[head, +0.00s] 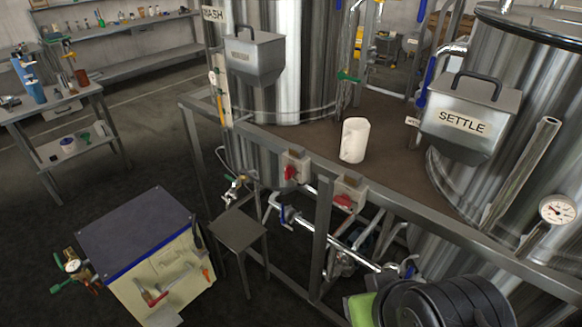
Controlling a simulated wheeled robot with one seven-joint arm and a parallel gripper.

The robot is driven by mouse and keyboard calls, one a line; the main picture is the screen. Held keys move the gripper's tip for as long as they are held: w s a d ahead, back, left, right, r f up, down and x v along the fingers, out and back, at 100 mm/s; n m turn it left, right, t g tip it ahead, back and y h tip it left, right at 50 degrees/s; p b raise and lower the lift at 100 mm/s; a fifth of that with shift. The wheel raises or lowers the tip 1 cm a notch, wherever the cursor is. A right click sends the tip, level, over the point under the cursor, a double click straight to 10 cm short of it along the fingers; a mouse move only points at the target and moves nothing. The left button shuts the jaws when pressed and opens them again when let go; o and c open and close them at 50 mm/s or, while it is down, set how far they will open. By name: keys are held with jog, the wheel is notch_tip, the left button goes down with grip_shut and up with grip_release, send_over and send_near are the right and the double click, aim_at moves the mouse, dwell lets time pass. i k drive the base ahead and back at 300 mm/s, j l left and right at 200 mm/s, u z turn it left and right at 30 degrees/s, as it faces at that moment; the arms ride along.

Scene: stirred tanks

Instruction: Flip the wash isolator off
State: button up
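Two pale isolator boxes with red handles are fixed on the front rail of the tank frame: a left isolator (296,164) and a right isolator (350,193). I cannot read a name on either, so I cannot tell which is the wash isolator. The left red handle (290,173) looks roughly upright; the right red handle (343,202) looks tilted nearer to level.
A small grey stand (238,230) and a cream cabinet (150,250) with tools stand on the floor left of the isolators. A white jug (354,140) stands on the deck behind them. Pipes and valves run beneath. Open floor lies at the left.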

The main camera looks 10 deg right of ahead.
aim_at(289, 170)
jog(key=i+j+u, duration=0.2)
jog(key=i+u, duration=0.2)
jog(key=i+j+u, duration=0.15)
jog(key=i+u, duration=0.6)
jog(key=i+l+u, duration=0.1)
jog(key=i+u, duration=0.3)
jog(key=k, duration=0.05)
